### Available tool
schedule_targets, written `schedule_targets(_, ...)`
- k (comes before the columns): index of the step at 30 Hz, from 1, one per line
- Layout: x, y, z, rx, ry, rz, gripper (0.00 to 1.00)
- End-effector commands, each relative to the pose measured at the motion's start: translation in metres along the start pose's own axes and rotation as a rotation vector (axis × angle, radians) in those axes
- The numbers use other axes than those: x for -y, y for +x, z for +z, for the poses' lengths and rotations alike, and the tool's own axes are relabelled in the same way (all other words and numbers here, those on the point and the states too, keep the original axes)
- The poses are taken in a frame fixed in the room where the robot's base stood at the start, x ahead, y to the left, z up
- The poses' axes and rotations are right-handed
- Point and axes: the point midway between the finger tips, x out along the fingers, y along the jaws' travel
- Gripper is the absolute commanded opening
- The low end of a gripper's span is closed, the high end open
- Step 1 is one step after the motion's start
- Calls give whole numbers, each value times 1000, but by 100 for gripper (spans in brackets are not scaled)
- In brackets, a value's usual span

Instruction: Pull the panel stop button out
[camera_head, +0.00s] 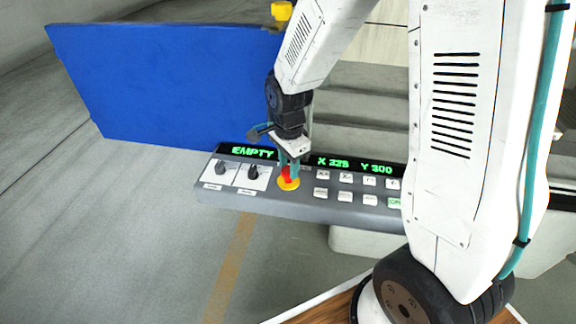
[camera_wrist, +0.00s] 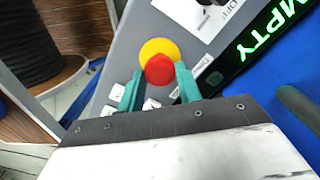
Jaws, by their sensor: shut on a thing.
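The panel stop button is a red mushroom head (camera_wrist: 159,69) on a yellow round base (camera_wrist: 152,47), seen close up in the wrist view. In the head view the red button (camera_head: 286,174) shows partly behind my gripper, above its yellow base (camera_head: 289,184). It sits on a grey control panel (camera_head: 330,208), right of two black knobs. My gripper (camera_head: 289,168) points down at the button, and its teal fingers also show in the wrist view (camera_wrist: 158,84), one on each side of the red head. The fingers are shut on the button. Their exact contact points are hard to see.
Left of the button are two black knobs (camera_head: 253,172); right of it are several white keys (camera_head: 322,175). A green-lit display (camera_head: 345,163) runs along the panel's back, reading EMPTY, X and Y. A large blue board (camera_head: 170,90) stands behind. Grey floor lies in front.

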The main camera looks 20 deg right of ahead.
Motion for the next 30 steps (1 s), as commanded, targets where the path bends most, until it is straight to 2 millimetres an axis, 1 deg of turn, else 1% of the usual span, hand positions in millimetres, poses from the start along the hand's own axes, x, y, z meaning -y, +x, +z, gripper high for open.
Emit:
schedule_targets(1, 2, -2, 0, 0, 0, -5, 0)
schedule_targets(2, 2, -2, 0, 0, 0, -5, 37)
schedule_targets(3, 2, -2, 0, 0, 0, -5, 48)
schedule_targets(4, 2, -2, 0, 0, 0, -5, 57)
schedule_targets(11, 1, -1, 0, 0, 0, -3, 57)
schedule_targets(14, 1, -4, 0, 0, 0, -5, 57)
schedule_targets(17, 2, -15, 0, -1, 0, -6, 57)
schedule_targets(24, 2, -56, 0, -1, 0, -9, 57)
schedule_targets(27, 2, -69, 0, -1, 0, -7, 57)
schedule_targets(30, 2, -77, 0, 0, 0, -6, 57)
